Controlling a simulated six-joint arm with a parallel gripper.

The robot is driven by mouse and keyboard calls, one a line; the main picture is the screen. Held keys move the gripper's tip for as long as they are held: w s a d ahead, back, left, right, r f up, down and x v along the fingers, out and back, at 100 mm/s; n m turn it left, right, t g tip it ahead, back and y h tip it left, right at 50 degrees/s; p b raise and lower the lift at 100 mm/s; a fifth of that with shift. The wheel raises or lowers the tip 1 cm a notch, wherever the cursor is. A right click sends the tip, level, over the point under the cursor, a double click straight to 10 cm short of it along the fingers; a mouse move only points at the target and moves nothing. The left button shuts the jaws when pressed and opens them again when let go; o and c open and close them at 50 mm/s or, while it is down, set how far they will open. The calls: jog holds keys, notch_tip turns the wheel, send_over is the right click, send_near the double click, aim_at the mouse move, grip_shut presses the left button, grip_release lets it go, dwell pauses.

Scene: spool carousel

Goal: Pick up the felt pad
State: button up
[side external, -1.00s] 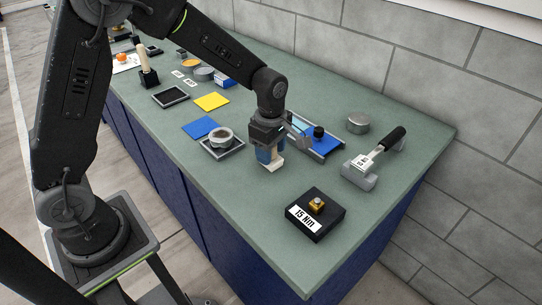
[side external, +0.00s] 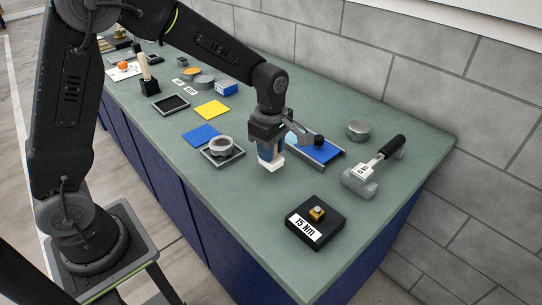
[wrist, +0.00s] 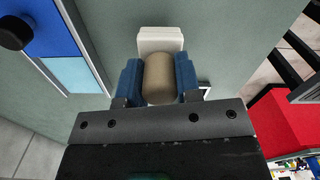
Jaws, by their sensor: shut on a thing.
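My gripper (side external: 270,154) is over the right half of the green counter, in front of the blue board. In the wrist view its blue fingers (wrist: 158,82) are shut on both sides of a tan cylindrical handle (wrist: 158,88). A white block (wrist: 160,40), which I take to be the felt pad, shows at the far end of the handle. In the side view the white felt pad (side external: 272,167) shows just below the fingertips. I cannot tell for sure whether it is clear of the counter.
A blue board with a grey rail (side external: 318,150) lies close behind my gripper. A black 15 Nm block (side external: 327,234) is at front right, a black-handled tool (side external: 361,178) at right.

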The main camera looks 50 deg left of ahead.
jog(key=s+a+r, duration=0.4)
jog(key=a+r, duration=0.4)
jog(key=a, duration=0.3)
jog(key=shift+s, duration=0.15)
jog(key=o, duration=0.4)
jog(key=c, duration=0.3)
jog(key=w, duration=0.6)
jog(key=w+d, duration=0.1)
jog(key=w, duration=0.3)
jog(key=shift+d+f, duration=0.1)
jog(key=shift+f, duration=0.1)
jog(key=w+d+f, duration=0.3)
jog(key=w, duration=0.5)
jog(key=shift+w+a+f, duration=0.1)
jog(key=shift+w+f, duration=0.05)
jog(key=shift+f, duration=2.5)
